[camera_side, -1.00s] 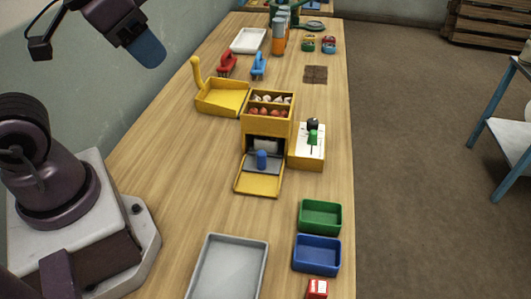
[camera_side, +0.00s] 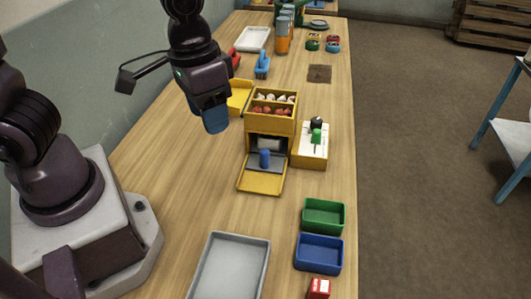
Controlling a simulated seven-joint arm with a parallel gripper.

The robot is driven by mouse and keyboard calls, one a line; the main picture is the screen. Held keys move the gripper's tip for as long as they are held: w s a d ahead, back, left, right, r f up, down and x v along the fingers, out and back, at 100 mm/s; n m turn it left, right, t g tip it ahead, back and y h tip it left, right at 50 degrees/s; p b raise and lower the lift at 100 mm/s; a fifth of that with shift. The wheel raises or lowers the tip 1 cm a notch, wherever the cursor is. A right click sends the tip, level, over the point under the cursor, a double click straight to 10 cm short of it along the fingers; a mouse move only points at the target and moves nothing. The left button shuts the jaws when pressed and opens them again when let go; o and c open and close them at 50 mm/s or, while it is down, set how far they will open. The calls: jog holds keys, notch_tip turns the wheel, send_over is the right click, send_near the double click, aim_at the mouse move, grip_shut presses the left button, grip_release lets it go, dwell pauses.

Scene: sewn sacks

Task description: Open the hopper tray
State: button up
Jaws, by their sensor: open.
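The yellow hopper (camera_side: 271,112) stands mid-table, with white pieces and reddish pieces in its two top compartments. Below its front opening a yellow tray (camera_side: 262,183) with a grey inner surface sticks out toward the camera. An upright blue peg (camera_side: 264,158) is at the tray's inner end; whether it is fixed there I cannot tell. My gripper (camera_side: 215,120) hangs above the table just left of the hopper, apart from it, with blue fingertips pointing down. It is open, and nothing shows in it. The gap between its fingers is hidden from this angle.
A yellow scoop-like tray (camera_side: 239,94) is partly hidden behind my gripper. A white panel with green and black knobs (camera_side: 312,145) adjoins the hopper's right side. Green (camera_side: 323,216) and blue (camera_side: 318,253) bins and a grey tray (camera_side: 229,268) are nearer.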

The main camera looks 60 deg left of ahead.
jog(key=w+f+n+y, duration=0.35)
jog(key=w+f, duration=0.25)
jog(key=f, duration=0.3)
jog(key=n+t, duration=0.3)
jog(key=n, duration=0.3)
send_near(265, 151)
jog(key=x, duration=1.2)
jog(key=shift+a, duration=0.1)
jog(key=shift+c, duration=0.2)
